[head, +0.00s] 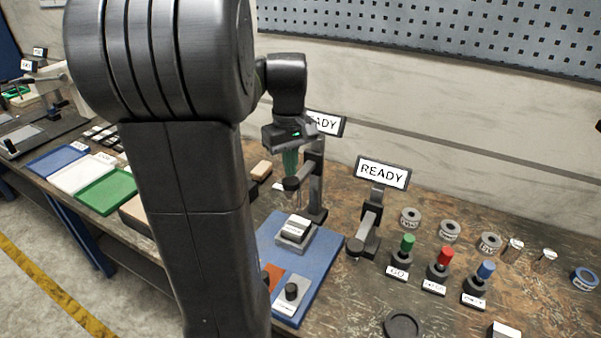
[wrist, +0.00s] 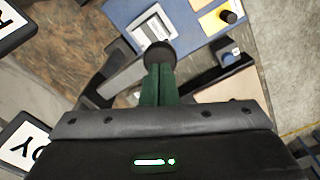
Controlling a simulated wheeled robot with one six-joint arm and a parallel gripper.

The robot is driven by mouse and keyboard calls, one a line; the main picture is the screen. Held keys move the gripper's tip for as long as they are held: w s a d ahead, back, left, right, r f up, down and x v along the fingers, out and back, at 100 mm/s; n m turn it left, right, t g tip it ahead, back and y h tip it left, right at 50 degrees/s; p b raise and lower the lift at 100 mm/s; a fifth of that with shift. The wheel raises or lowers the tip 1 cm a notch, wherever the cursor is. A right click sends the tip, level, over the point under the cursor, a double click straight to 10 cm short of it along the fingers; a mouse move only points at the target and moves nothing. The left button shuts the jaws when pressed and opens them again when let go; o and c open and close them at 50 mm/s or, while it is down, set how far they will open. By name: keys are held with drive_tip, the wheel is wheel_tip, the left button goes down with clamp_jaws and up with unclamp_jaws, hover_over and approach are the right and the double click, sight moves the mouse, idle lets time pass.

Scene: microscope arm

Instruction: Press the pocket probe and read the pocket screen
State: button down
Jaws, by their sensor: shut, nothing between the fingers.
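My gripper (head: 291,172) is shut and empty, its green fingers pointing down. In the head view the fingertips are just above the dark round head (head: 290,184) of a black probe arm. In the wrist view the fingers (wrist: 158,84) end at this dark round head (wrist: 159,54); I cannot tell whether they touch it. Behind my gripper stands a screen (head: 328,123) with "ADY" visible, partly covered. A second screen (head: 382,172) reads "READY" above another black probe arm (head: 370,222). I cannot tell from labels which is the pocket one.
A blue board (head: 325,248) holds a grey block (head: 296,232) below the first probe and a black knob (head: 291,291). Green (head: 408,243), red (head: 445,256) and blue (head: 486,270) knobs stand at right. My arm hides the left middle of the bench.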

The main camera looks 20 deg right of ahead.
sight(291, 180)
drive_tip(key=shift+f+b, duration=2.15)
drive_tip(key=shift+f, duration=1.5)
drive_tip(key=shift+r, duration=0.15)
wheel_tip(291, 180, up, 8)
drive_tip(key=p, duration=0.7)
drive_tip(key=shift+f, duration=0.2)
wheel_tip(291, 180, up, 14)
drive_tip(key=shift+f+b, duration=0.15)
drive_tip(key=shift+b, duration=0.2)
drive_tip(key=shift+f, duration=0.1)
